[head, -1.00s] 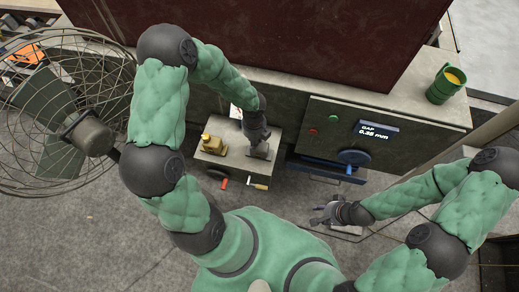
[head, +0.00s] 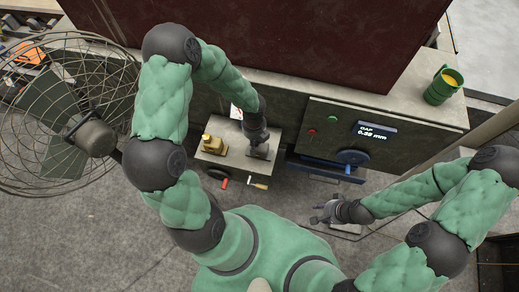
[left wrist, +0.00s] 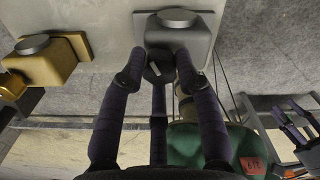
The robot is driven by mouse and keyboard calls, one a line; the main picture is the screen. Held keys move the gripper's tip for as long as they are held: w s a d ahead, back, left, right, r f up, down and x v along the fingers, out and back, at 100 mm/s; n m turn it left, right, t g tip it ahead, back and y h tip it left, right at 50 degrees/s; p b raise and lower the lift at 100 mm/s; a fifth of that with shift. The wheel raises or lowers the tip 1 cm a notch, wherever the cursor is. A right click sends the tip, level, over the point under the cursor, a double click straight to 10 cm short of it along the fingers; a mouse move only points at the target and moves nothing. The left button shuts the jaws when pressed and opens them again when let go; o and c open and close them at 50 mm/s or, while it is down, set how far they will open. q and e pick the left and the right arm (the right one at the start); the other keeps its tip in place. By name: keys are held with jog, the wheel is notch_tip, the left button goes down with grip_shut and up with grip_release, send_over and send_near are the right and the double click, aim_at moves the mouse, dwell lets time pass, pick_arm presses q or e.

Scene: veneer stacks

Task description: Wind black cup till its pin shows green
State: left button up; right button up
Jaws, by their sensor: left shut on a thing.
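A dark grey block with a round disc on top, seemingly the black cup (left wrist: 178,36), stands on a light grey cabinet top; it also shows in the head view (head: 259,152). My left gripper (left wrist: 161,74) is shut on a small dark part at the block's near side, its fingers on either side of it. In the head view my left gripper (head: 257,140) reaches down from above. I see no pin or green mark on the cup. My right gripper (head: 324,217) hangs low, away from the cabinet; its finger opening is too small to tell.
A brass-coloured block (left wrist: 45,58) with a similar disc stands left of the grey one. A red handle (head: 224,182) and a yellow handle (head: 259,186) stick out below. A caged fan (head: 65,120) stands left.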

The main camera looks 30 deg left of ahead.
pick_arm(q)
jog(key=shift+s+m+p, duration=0.15)
jog(key=shift+m+p, duration=0.15)
dwell(0.4)
jog(key=o, duration=0.8)
jog(key=shift+f, duration=0.1)
notch_tip(320, 180, up, 6)
jog(key=p, duration=0.6)
